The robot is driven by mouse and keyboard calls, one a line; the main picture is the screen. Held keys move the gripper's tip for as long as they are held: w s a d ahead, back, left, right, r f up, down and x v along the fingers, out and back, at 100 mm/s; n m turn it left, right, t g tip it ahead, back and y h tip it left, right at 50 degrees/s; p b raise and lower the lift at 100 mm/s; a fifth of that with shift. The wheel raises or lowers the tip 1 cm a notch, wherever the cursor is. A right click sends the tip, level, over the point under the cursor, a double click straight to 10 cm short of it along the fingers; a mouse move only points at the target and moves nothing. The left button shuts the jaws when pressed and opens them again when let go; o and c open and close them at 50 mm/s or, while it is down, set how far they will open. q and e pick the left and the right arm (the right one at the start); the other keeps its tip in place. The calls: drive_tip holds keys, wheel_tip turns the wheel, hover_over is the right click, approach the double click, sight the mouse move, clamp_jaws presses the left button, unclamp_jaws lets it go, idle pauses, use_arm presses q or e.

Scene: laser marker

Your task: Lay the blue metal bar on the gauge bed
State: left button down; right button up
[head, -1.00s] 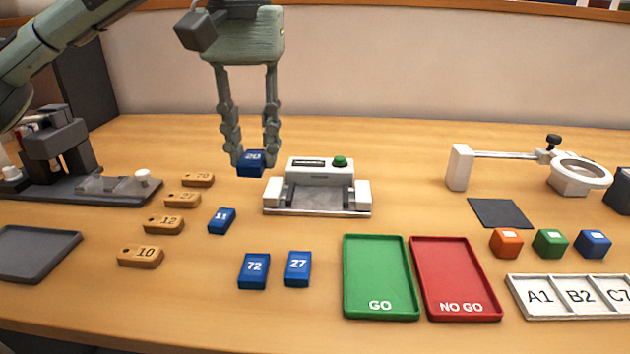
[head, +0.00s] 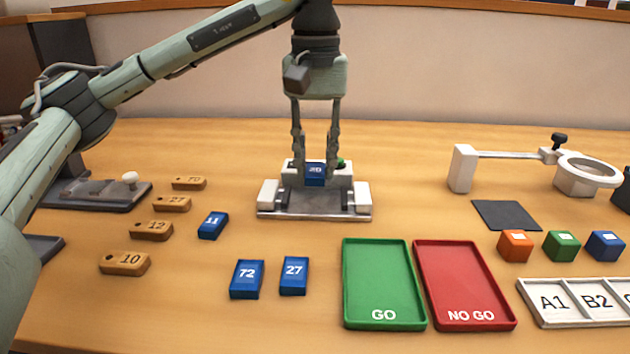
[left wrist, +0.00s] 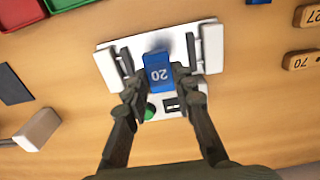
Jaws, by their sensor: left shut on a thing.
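The blue metal bar (head: 315,174) marked 20 is between the fingers of my left gripper (head: 316,165), which is shut on it. It also shows in the left wrist view (left wrist: 159,73), over the gauge. The gauge (head: 297,200) is a white and grey device with a flat bed between two white end blocks and a green button at the back. In the head view the bar appears in front of the gauge's rear housing and above the bed. A shadow beside the bar in the wrist view suggests a gap below it. My right gripper is not in view.
Blue bars marked 11 (head: 213,225), 72 (head: 247,279) and 27 (head: 293,275) lie in front. A green GO tray (head: 382,275) and red NO GO tray (head: 462,280) sit front right. Wooden tags (head: 125,263) lie left. A white-armed magnifier (head: 585,178) stands right.

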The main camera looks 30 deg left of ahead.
sight(315, 169)
use_arm(q)
drive_tip(key=shift+f, duration=1.9)
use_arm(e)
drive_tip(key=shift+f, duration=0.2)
use_arm(q)
drive_tip(key=shift+f, duration=0.15)
drive_tip(key=c, duration=1.3)
unclamp_jaws()
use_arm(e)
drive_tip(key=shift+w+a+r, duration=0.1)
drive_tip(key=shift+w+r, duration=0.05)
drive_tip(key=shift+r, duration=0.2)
use_arm(q)
drive_tip(key=shift+o, duration=0.2)
wheel_tip(315, 169, up, 3)
drive_tip(key=shift+r, duration=0.1)
wheel_tip(315, 169, up, 4)
drive_tip(key=shift+r, duration=0.1)
wheel_tip(315, 169, up, 4)
drive_tip(key=shift+r+p, duration=0.1)
drive_tip(key=shift+p, duration=0.85)
drive_tip(key=shift+r, duration=0.35)
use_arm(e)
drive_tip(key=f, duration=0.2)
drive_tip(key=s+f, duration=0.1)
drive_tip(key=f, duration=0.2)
